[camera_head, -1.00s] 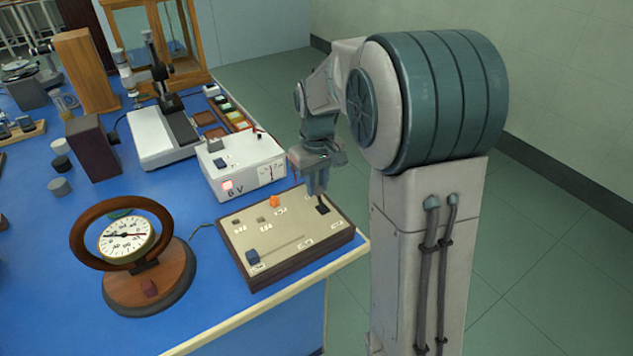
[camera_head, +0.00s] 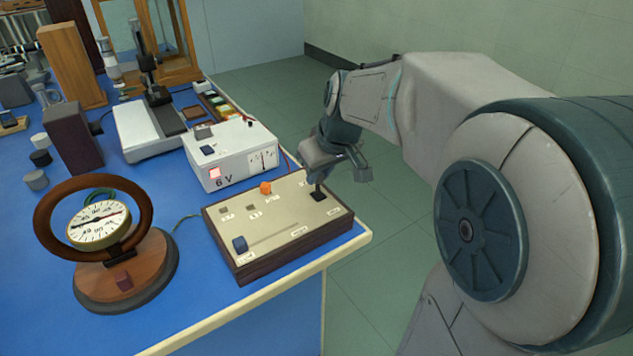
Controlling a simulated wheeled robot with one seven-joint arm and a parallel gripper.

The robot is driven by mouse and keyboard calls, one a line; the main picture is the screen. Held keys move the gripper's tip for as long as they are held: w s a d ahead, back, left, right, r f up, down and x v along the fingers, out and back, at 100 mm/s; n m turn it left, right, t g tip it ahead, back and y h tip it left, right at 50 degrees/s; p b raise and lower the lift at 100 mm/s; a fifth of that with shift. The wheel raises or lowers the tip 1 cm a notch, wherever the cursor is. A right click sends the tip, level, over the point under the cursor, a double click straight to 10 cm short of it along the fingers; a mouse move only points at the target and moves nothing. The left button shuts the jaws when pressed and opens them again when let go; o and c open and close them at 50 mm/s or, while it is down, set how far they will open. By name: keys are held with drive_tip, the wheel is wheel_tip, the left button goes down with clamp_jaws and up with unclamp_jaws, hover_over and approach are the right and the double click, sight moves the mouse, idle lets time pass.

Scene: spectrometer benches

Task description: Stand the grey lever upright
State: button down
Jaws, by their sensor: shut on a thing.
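The control board (camera_head: 285,222) is a beige panel in a dark wooden frame near the bench's front right corner. The grey lever is at its back right, mostly hidden by my fingers; a dark mount (camera_head: 319,197) shows at its foot. My gripper (camera_head: 317,187) reaches down there from the back right and is shut on the lever. The lever's tilt cannot be made out.
On the board are an orange knob (camera_head: 266,188), a blue knob (camera_head: 240,244) and small grey parts. The 6 V supply (camera_head: 235,158) stands just behind it. A round dial instrument (camera_head: 110,240) stands to the left. Open floor lies to the right.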

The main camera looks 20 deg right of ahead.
drive_tip(key=shift+s+t+b, duration=0.3)
drive_tip(key=shift+t+b, duration=0.1)
drive_tip(key=shift+b, duration=0.3)
drive_tip(key=c, duration=1.3)
unclamp_jaws()
drive_tip(key=shift+d+r, duration=0.1)
drive_tip(key=p+v, duration=0.2)
drive_tip(key=v, duration=1.1)
drive_tip(key=shift+s+d+r+p, duration=0.15)
drive_tip(key=shift+d+r+p, duration=0.1)
drive_tip(key=shift+p, duration=0.1)
drive_tip(key=shift+a, duration=0.1)
